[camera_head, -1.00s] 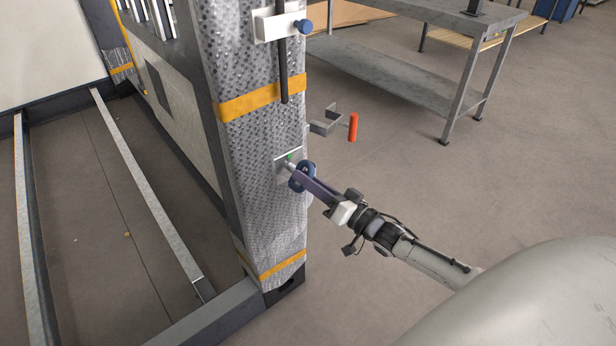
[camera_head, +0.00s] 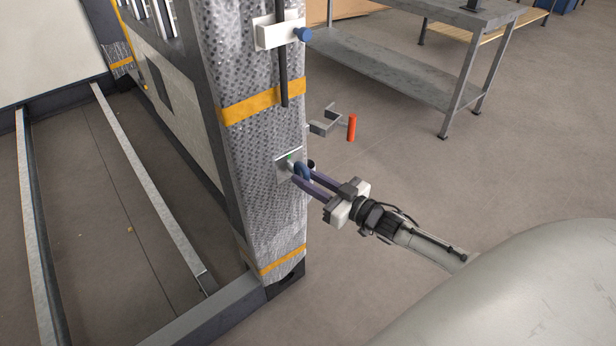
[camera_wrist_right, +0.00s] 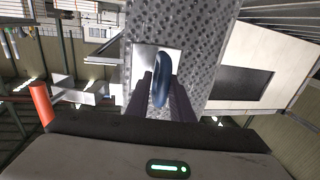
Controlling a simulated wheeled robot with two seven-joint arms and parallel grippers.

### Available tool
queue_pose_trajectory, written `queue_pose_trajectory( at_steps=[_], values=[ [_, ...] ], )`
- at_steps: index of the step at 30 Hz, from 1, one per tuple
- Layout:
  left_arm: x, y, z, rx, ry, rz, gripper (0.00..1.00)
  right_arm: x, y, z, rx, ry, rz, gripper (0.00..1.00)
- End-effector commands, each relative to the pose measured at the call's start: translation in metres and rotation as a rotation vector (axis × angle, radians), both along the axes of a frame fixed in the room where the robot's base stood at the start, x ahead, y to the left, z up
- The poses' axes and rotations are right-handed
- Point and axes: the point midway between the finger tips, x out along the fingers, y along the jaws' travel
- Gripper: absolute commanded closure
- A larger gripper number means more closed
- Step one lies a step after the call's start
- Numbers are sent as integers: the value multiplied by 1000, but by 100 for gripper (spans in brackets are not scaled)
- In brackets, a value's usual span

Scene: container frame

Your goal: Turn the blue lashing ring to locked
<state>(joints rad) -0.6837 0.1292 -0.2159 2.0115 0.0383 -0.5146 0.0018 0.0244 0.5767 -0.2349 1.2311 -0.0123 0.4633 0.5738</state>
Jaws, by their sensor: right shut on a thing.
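The blue lashing ring (camera_head: 301,172) is mounted on a light square plate (camera_head: 283,165) on the patterned metal post. A small green mark shows on the plate above it. My right gripper (camera_head: 306,181) is at the ring, with its two purple-grey fingers on either side of it, shut on it. In the right wrist view the ring (camera_wrist_right: 161,80) is seen nearly edge-on between the fingertips, in front of its plate (camera_wrist_right: 143,62). The fingers hide part of the ring. My left gripper is not in view.
A red handle (camera_head: 351,128) on a grey bracket (camera_head: 325,121) sticks out right of the post. Higher up are a dark vertical bar (camera_head: 283,70) and a blue knob (camera_head: 303,35). A grey workbench (camera_head: 400,75) stands behind.

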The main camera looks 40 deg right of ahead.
Motion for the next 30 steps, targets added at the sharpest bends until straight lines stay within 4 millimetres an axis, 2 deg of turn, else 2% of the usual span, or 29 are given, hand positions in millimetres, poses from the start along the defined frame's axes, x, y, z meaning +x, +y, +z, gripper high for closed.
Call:
queue_pose_trajectory(
  at_steps=[1, 14, 15, 17, 30],
  values=[
    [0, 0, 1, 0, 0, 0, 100, 0, 11, 3, -2, -12, 19, 100],
    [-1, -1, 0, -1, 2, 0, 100, 0, 11, 2, -10, -11, 19, 100],
    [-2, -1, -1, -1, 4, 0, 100, 0, 11, 2, -10, -11, 19, 76],
    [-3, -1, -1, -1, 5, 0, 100, 0, 11, 1, -10, -11, 19, 68],
    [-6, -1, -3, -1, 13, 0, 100, -1, 5, 0, -11, -5, 10, 68]
  ],
)
